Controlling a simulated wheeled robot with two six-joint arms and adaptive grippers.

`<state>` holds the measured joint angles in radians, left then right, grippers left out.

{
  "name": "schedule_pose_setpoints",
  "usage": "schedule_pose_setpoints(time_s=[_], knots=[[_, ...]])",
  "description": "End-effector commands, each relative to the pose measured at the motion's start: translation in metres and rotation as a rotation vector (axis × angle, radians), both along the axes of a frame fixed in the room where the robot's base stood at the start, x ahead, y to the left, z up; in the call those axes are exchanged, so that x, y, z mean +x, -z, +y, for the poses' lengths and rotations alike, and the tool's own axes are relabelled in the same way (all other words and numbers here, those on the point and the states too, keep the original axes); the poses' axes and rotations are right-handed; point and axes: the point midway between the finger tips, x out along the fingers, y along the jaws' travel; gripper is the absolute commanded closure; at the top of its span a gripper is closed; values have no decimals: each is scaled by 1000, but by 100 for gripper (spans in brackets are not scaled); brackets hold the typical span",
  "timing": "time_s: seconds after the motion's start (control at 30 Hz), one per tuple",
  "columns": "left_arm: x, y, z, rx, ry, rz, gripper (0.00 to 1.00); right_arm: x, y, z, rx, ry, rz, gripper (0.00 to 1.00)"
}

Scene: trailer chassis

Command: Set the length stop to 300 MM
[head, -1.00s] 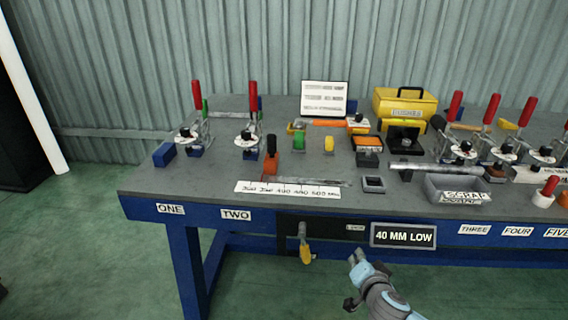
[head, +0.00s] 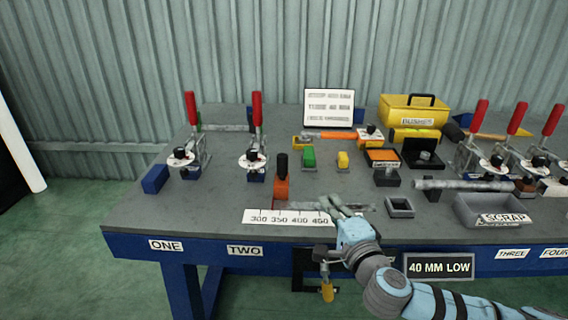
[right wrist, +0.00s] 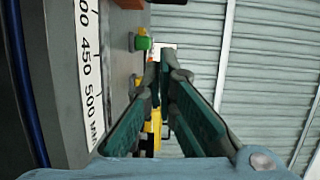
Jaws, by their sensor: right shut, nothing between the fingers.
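The length stop, an orange block with a black upright handle (head: 282,187), stands on the bench behind the white scale (head: 285,217). In the head view it lines up roughly with the 350 mark, to the right of 300. My right gripper (head: 342,205) is shut and empty, over the right end of the scale, to the right of the stop and apart from it. It hides the highest numbers in the head view. In the right wrist view the fingers (right wrist: 164,70) are together, with the scale (right wrist: 90,75) at the left. My left gripper is not in view.
A display (head: 440,267) on the bench front reads 40 MM LOW. Red-handled clamps (head: 255,140) stand behind left and at right. A small grey tray (head: 400,207) and a scrap bin (head: 492,212) lie right of my gripper. A yellow-handled lever (head: 327,290) hangs below the edge.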

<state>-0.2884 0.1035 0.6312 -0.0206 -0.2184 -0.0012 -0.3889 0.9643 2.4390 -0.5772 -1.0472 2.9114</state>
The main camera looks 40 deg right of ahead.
Motion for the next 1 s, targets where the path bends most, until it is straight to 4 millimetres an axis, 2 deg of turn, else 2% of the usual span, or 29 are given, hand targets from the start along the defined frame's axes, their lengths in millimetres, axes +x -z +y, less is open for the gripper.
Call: schedule_pose_setpoints(time_s=[0.17,0.27,0.47,0.57,0.63,0.77,1.0], knots=[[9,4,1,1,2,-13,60,8,-6,0,27,-11,-32,100],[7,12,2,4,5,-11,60,21,-4,-4,28,-12,-34,100],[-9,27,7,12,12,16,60,61,-4,-18,30,-10,-34,100],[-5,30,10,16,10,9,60,82,-4,-25,31,-10,-32,100],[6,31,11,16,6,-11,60,96,-4,-30,32,-10,-33,100],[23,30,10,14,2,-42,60,116,-5,-21,34,-13,-32,100],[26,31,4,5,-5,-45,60,131,-5,-13,28,-12,-28,100]])
